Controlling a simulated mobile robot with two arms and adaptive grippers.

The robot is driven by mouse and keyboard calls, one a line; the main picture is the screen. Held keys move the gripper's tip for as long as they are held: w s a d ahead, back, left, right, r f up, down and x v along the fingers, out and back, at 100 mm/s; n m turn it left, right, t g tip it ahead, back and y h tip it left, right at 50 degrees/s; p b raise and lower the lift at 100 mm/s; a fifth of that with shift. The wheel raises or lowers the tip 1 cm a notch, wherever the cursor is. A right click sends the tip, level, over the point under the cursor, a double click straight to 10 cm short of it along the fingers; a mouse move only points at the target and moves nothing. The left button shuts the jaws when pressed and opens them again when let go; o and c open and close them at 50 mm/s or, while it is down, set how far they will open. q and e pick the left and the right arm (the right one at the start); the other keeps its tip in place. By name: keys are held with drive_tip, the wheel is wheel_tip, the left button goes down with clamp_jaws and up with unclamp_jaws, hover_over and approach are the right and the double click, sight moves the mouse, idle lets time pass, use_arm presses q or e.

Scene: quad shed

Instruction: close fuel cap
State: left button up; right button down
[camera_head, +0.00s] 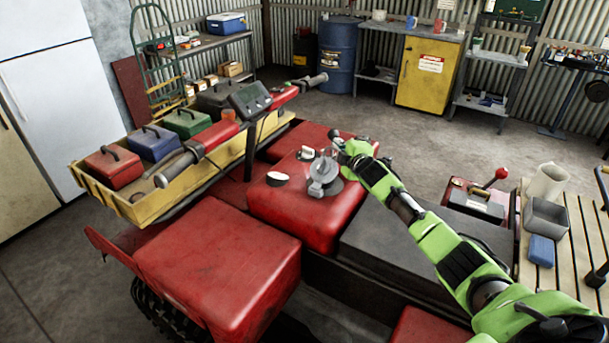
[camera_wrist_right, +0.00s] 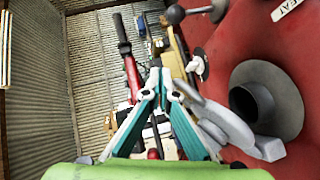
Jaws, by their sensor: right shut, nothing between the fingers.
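The grey fuel cap (camera_head: 323,165) stands tilted up on its grey filler ring (camera_head: 332,188) on top of the red tank (camera_head: 320,222). In the right wrist view the cap (camera_wrist_right: 222,125) is lifted beside the dark open filler neck, with the grey ring (camera_wrist_right: 285,100) around it. My right gripper (camera_head: 335,138) is just behind the cap in the head view. Its teal fingers meet at the tips in the right wrist view (camera_wrist_right: 160,75), shut and empty. They are close to the cap's side; I cannot tell whether they touch it. My left gripper is out of view.
A black knob (camera_wrist_right: 174,14) and small switches rise from the tank near the filler. The handlebar (camera_head: 200,152) and a yellow rack (camera_head: 145,205) with several small boxes are left. A slatted rack (camera_head: 570,230) with containers is right. Concrete floor lies open behind.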

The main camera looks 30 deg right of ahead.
drive_tip(key=shift+m+g+y, duration=0.4)
drive_tip(key=shift+g, duration=0.2)
drive_tip(key=f, duration=0.1)
drive_tip(key=d+f+b, duration=0.1)
drive_tip(key=w+f, duration=0.1)
drive_tip(key=shift+d+f+b, duration=0.25)
drive_tip(key=shift+d+b, duration=0.05)
drive_tip(key=shift+d, duration=0.1)
drive_tip(key=shift+w+d+f+b, duration=0.15)
drive_tip(key=shift+f+b, duration=0.25)
drive_tip(key=shift+w+d+f+b, duration=0.1)
drive_tip(key=shift+f+b, duration=0.25)
drive_tip(key=shift+b, duration=0.05)
drive_tip(key=shift+w+d+f+m+g+y+b, duration=0.1)
drive_tip(key=shift+d+f+m+g+y+b, duration=0.1)
drive_tip(key=shift+f+b, duration=0.25)
drive_tip(key=shift+w+d+f+m+g+y+b, duration=0.1)
drive_tip(key=shift+f+m+b, duration=0.15)
drive_tip(key=shift+b, duration=0.35)
drive_tip(key=shift+f, duration=0.15)
drive_tip(key=shift+s, duration=0.1)
